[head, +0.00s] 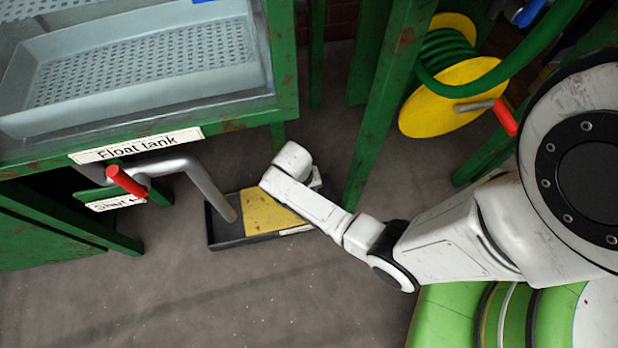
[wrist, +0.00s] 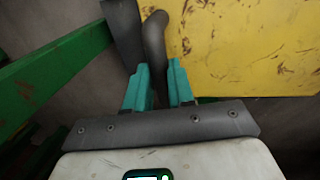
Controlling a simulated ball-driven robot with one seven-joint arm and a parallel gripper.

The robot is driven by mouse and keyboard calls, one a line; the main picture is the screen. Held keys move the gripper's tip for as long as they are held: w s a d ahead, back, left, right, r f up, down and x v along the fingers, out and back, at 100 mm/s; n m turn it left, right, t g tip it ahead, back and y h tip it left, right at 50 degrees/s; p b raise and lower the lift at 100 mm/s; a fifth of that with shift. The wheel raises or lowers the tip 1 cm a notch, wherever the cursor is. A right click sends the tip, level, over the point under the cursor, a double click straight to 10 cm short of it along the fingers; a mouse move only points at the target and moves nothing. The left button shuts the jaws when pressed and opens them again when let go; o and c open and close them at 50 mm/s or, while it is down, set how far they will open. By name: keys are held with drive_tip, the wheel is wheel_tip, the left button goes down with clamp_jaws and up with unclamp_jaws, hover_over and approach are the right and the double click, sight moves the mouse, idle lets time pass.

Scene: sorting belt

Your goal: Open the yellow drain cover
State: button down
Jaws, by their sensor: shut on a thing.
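The yellow drain cover (head: 262,212) is a scuffed plate over a dark frame (head: 212,230) on the floor, partly hidden by my arm in the head view. It also fills the upper right of the wrist view (wrist: 245,45). I cannot tell whether it is raised at all. My gripper (wrist: 158,78) has its teal fingers on either side of a curved dark grey bar (wrist: 154,35) beside the cover's left edge, and is shut on it. The bar looks like the cover's handle, but where it joins is hidden. In the head view my wrist hides the fingers.
A grey pipe (head: 198,180) from the float tank (head: 150,65) reaches down to the frame's left end. A red-handled valve (head: 125,182) sits on it. Green legs (head: 385,100) and a yellow hose reel (head: 425,105) stand behind. The floor (head: 200,300) in front is clear.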

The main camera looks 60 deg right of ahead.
drive_tip(key=s+d+p, duration=0.2)
drive_tip(key=s, duration=0.1)
drive_tip(key=shift+d+r, duration=0.1)
drive_tip(key=shift+d, duration=0.05)
drive_tip(key=shift+s+d, duration=0.15)
drive_tip(key=shift+s, duration=0.05)
drive_tip(key=c, duration=1)
unclamp_jaws()
drive_tip(key=shift+o, duration=0.2)
wheel_tip(320, 180, up, 10)
drive_tip(key=w+a+p, duration=0.1)
drive_tip(key=p, duration=0.5)
drive_tip(key=shift+w+a+r, duration=0.2)
drive_tip(key=shift+w, duration=0.15)
